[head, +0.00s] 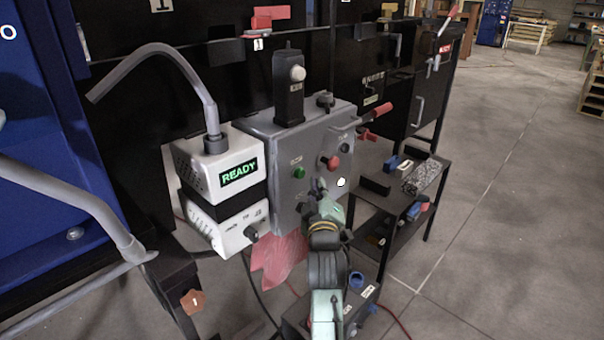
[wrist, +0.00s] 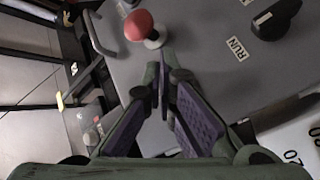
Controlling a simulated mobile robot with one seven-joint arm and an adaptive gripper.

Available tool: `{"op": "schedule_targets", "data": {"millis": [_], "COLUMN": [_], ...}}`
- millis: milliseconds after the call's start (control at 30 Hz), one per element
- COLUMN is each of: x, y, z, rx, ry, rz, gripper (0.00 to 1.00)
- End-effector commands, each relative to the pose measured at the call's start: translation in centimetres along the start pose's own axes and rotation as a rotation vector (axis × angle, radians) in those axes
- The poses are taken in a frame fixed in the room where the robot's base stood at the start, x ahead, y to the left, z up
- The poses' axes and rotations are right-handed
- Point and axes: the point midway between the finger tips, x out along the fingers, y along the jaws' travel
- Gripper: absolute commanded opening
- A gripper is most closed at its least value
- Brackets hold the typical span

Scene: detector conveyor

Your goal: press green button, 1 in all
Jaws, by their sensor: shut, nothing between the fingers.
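The green button (head: 299,172) is a small round knob on the front of a grey control box (head: 262,132), left of a red button (head: 333,162). My gripper (head: 319,186) is in front of the box's lower part, to the right of and a little below the green button in the head view. In the wrist view my gripper (wrist: 162,78) is shut and empty, its fingertips over the grey panel near the red button (wrist: 139,26). The green button is not visible in the wrist view. I cannot tell whether the fingertips touch the panel.
A white unit with a lit READY screen (head: 239,172) stands left of the box. A black knob (wrist: 276,18) and a RUN label (wrist: 238,48) are on the panel. A red-handled lever (head: 377,112) sticks out at the right.

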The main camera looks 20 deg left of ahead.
Motion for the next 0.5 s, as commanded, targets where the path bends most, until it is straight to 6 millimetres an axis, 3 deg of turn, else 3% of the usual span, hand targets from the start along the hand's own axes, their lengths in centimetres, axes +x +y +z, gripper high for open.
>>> {"op": "schedule_targets", "data": {"millis": [500], "x": [1.01], "y": [-0.77], "z": [-0.8], "rx": [0.0], "ry": [0.001], "rz": [0.0], "gripper": [0.0]}}
